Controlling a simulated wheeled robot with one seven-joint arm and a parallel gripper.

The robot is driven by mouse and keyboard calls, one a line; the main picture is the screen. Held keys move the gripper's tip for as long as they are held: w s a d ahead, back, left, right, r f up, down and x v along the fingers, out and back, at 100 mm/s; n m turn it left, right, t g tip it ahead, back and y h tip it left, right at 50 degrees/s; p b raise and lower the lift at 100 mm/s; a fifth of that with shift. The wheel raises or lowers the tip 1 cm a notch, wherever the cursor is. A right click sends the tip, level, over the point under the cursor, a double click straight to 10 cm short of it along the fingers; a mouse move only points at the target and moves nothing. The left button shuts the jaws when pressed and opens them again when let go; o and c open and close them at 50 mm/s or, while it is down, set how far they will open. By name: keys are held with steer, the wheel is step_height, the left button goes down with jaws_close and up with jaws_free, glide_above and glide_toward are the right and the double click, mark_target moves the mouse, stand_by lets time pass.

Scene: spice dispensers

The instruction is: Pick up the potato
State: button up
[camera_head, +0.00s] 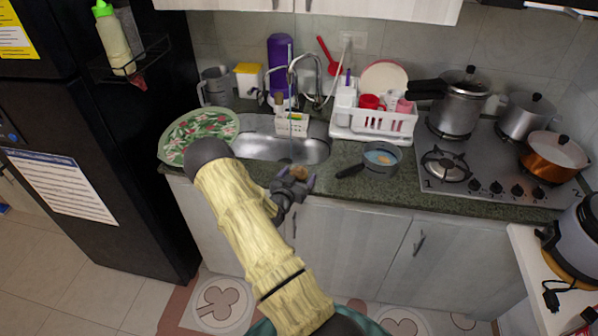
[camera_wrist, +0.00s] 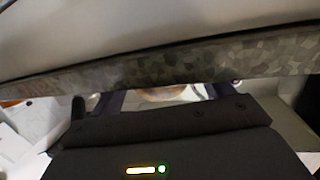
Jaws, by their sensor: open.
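The potato (camera_head: 299,172) is a small brown lump at the front edge of the counter, just in front of the sink. My gripper (camera_head: 297,179) is at the same spot, with its dark fingers apart around or just in front of the potato. In the wrist view, a strip of a brownish rounded thing, likely the potato (camera_wrist: 162,94), shows between the fingers of my gripper (camera_wrist: 163,95). Most of it is hidden by the granite edge and the gripper body. I cannot tell whether the fingers touch it.
The granite counter edge (camera_wrist: 200,62) crosses close in front of the wrist camera. The metal sink (camera_head: 310,151) lies behind the gripper. A small pan (camera_head: 383,158) stands to the right, its handle pointing toward the gripper. A green floral plate (camera_head: 200,130) is at left.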

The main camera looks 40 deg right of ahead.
steer(key=shift+w+d+f, duration=0.1)
steer(key=shift+w+d, duration=0.1)
steer(key=shift+d, duration=0.25)
steer(key=shift+c, duration=0.4)
steer(key=c, duration=1)
